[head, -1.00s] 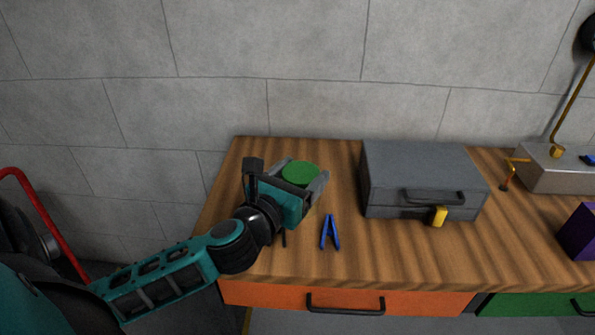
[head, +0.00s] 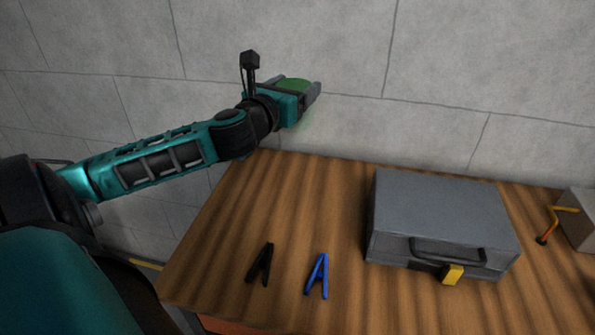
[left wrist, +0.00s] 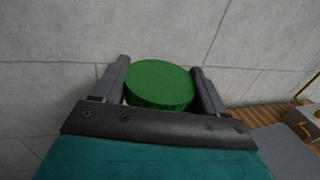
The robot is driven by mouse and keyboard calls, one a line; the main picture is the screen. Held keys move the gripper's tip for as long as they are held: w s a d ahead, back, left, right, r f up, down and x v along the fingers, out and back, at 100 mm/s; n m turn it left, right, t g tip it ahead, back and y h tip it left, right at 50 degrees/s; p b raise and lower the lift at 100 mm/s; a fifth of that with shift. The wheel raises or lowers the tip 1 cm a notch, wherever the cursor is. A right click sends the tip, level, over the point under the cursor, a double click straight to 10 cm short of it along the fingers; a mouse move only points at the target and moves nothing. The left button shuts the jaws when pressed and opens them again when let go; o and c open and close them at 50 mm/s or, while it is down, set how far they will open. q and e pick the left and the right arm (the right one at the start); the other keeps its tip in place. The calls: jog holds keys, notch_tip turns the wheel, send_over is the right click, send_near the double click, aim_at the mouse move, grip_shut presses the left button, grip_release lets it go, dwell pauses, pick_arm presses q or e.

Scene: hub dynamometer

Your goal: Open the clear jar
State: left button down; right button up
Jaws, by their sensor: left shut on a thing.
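My left gripper (head: 298,90) is raised above the back left of the table, in front of the wall. It is shut on the clear jar, whose round green lid (head: 293,85) shows between the fingers. The green lid also shows in the left wrist view (left wrist: 159,84), with a finger on each side. A faint greenish patch shows just under the gripper in the head view; the jar's body is mostly hidden and hard to make out. No jar shows on the table top. My right gripper is not in view.
On the wooden table (head: 215,240) lie a black clamp (head: 261,264) and a blue clamp (head: 317,275). The table's left and back left are bare.

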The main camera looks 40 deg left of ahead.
pick_arm(q)
notch_tip(320, 180, down, 4)
jog(key=shift+s+f, duration=0.1)
jog(key=shift+f, duration=0.05)
notch_tip(320, 180, down, 14)
jog(key=b, duration=0.6)
jog(key=shift+f, duration=0.1)
jog(key=shift+d, duration=0.1)
jog(key=shift+c, duration=0.2)
grip_release()
jog(key=v, duration=1.2)
